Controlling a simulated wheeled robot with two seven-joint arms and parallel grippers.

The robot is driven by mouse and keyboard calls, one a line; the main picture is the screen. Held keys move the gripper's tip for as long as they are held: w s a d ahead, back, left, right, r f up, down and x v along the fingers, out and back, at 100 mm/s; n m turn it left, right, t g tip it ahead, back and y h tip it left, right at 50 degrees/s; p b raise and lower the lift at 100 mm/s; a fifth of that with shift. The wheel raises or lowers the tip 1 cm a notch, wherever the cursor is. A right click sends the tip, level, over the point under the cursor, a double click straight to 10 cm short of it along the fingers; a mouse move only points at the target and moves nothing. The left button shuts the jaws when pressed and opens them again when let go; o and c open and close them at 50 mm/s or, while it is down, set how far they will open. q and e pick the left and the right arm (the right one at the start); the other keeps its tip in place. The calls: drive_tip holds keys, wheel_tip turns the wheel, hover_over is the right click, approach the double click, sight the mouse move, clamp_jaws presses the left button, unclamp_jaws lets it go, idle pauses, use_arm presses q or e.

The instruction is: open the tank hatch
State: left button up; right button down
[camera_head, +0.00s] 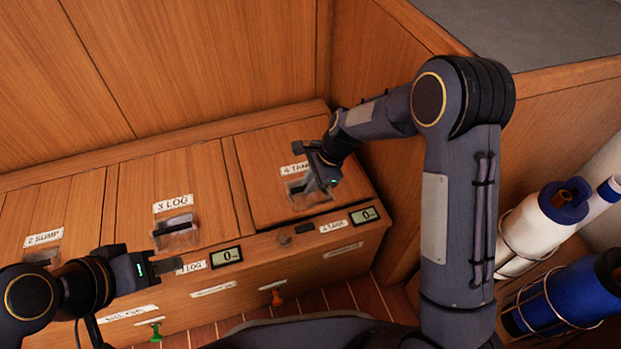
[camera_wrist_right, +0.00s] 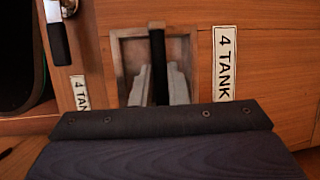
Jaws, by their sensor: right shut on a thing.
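The tank hatch (camera_head: 262,170) is a wooden lid marked "4 TANK" at the right end of the locker. It lies flat or nearly so, with a dark line along its front edge. Its recessed pull (camera_head: 297,200) has a dark bar (camera_wrist_right: 157,50) in the right wrist view. My right gripper (camera_head: 322,180) is at this pull, its grey fingers (camera_wrist_right: 160,85) in the recess and shut on the bar. A latch (camera_head: 285,240) is on the front below the hatch; the wrist view shows its black lever (camera_wrist_right: 59,42). My left gripper (camera_head: 165,266) is by the log hatch's front; its finger gap is unclear.
The log hatch (camera_head: 130,195) and sump hatch (camera_head: 60,210) are to the left. Small displays (camera_head: 226,256) sit on the front. A wooden wall stands behind. White (camera_head: 535,235) and blue (camera_head: 565,300) cylinders are racked at right, beside my right arm.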

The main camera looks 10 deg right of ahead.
drive_tip(key=w+r+g+p, duration=0.1)
drive_tip(key=w+r+p, duration=0.2)
drive_tip(key=r+p, duration=0.4)
drive_tip(key=w+a+r+g+p, duration=0.1)
drive_tip(key=w+r+p, duration=0.3)
drive_tip(key=r+p, duration=0.4)
drive_tip(key=shift+w+a+m+g+h+p, duration=0.2)
drive_tip(key=shift+w+m+g+h+p, duration=0.15)
drive_tip(key=shift+g+p, duration=0.2)
